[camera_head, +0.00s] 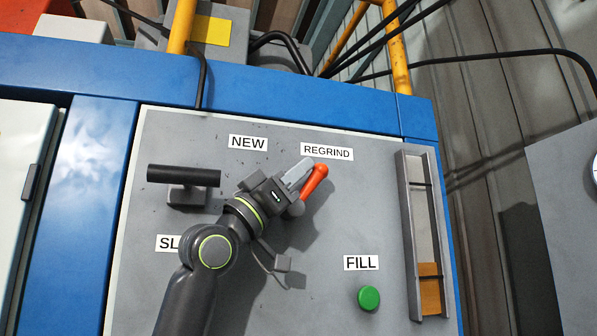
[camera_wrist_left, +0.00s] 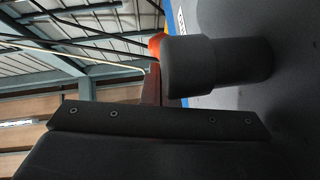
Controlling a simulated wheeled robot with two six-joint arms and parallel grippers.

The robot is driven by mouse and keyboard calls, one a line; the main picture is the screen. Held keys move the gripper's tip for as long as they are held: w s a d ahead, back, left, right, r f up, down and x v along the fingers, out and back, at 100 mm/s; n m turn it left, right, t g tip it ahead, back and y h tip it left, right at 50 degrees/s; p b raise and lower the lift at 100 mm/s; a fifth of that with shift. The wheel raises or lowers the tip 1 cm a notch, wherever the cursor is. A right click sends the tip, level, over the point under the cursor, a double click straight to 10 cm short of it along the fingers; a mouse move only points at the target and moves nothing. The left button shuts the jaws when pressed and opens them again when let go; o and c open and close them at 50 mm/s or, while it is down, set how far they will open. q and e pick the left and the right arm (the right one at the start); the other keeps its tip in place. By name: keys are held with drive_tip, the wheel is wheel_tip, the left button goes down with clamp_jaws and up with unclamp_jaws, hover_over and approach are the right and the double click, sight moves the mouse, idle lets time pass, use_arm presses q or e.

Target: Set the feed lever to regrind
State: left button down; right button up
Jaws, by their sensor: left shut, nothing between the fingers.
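The feed lever (camera_head: 315,181) is orange-red and points up and right from its grey hub, its tip just under the REGRIND label (camera_head: 326,152). The NEW label (camera_head: 248,142) is to the upper left. My left gripper (camera_head: 301,169) is shut and empty, lying along the lever's left side; I cannot tell whether it touches. In the left wrist view a dark grey cylinder, apparently the hub (camera_wrist_left: 215,65), stands out from the panel, with the orange lever end (camera_wrist_left: 156,45) behind it. My finger (camera_wrist_left: 150,130) fills the lower part. My right gripper is not in view.
A black T-shaped handle (camera_head: 184,177) sits left on the grey panel. A green button (camera_head: 369,298) is under the FILL label (camera_head: 361,263). A sight gauge (camera_head: 429,235) runs up the right edge. My arm partly hides a label at lower left.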

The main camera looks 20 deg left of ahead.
use_arm(q)
drive_tip(key=shift+s+a+f+b, duration=0.2)
drive_tip(key=shift+f+b, duration=0.15)
drive_tip(key=shift+b, duration=0.1)
drive_tip(key=b+v, duration=1.2)
drive_tip(key=v, duration=0.4)
drive_tip(key=shift+s+a+b, duration=0.2)
drive_tip(key=shift+s+b, duration=0.1)
drive_tip(key=shift+f+y, duration=0.1)
drive_tip(key=shift+y, duration=0.2)
